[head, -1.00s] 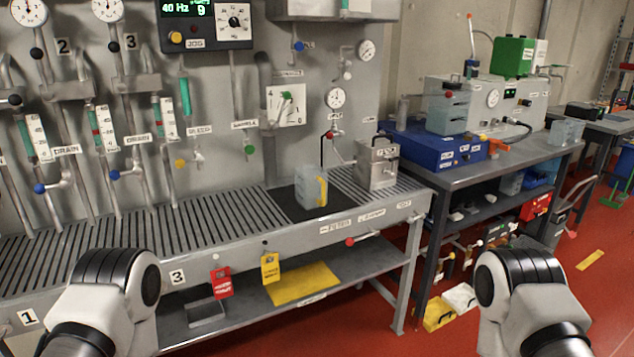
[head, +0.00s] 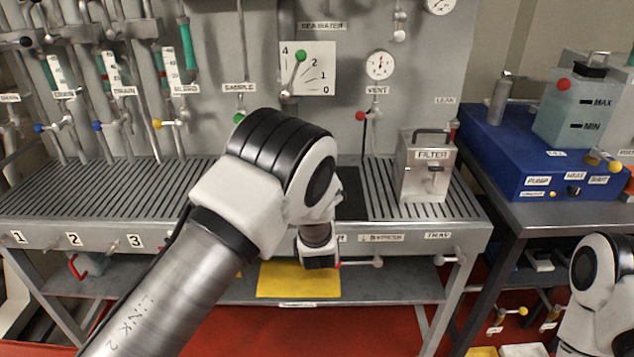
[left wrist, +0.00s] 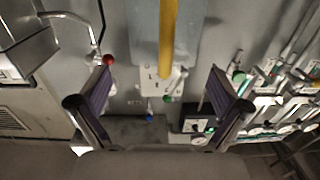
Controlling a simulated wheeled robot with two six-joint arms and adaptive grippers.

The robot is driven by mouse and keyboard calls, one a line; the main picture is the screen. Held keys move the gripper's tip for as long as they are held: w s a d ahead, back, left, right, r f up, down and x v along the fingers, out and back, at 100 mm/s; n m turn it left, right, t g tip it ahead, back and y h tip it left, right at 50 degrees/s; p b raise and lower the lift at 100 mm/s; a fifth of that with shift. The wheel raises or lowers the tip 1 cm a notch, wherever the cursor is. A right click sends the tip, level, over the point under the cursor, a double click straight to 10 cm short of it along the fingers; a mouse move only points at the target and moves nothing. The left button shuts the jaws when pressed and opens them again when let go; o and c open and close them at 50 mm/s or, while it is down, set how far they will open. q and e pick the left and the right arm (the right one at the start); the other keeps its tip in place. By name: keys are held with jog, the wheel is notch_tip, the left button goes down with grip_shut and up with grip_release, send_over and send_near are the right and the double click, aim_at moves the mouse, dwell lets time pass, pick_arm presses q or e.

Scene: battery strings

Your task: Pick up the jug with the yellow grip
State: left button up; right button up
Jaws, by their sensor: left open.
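The jug's translucent blue-grey body (left wrist: 188,30) and its upright yellow grip (left wrist: 167,40) show at the top middle of the left wrist view, which looks upside down. My left gripper (left wrist: 159,72) is open, one finger on each side of the grip in that picture. The grip appears beyond the fingertips, and I see no contact. In the head view my left arm covers the jug and the left fingers. My right arm shows at the lower right edge, but its gripper is out of view.
A metal filter box (head: 427,170) stands right of the dark mat (head: 352,200) on the slatted bench (head: 120,190). Valves and gauges line the wall behind. A blue pump unit (head: 500,150) sits on the right table. The left slats are clear.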

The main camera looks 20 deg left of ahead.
pick_arm(q)
jog(key=shift+w+a+r, duration=0.6)
jog(key=shift+w+a, duration=0.05)
jog(key=shift+w, duration=0.25)
jog(key=x, duration=0.2)
jog(key=p+x, duration=0.1)
jog(key=x, duration=0.2)
jog(key=shift+w+f+p, duration=0.3)
jog(key=shift+w+f, duration=0.05)
jog(key=shift+w, duration=0.05)
jog(key=c, duration=1.2)
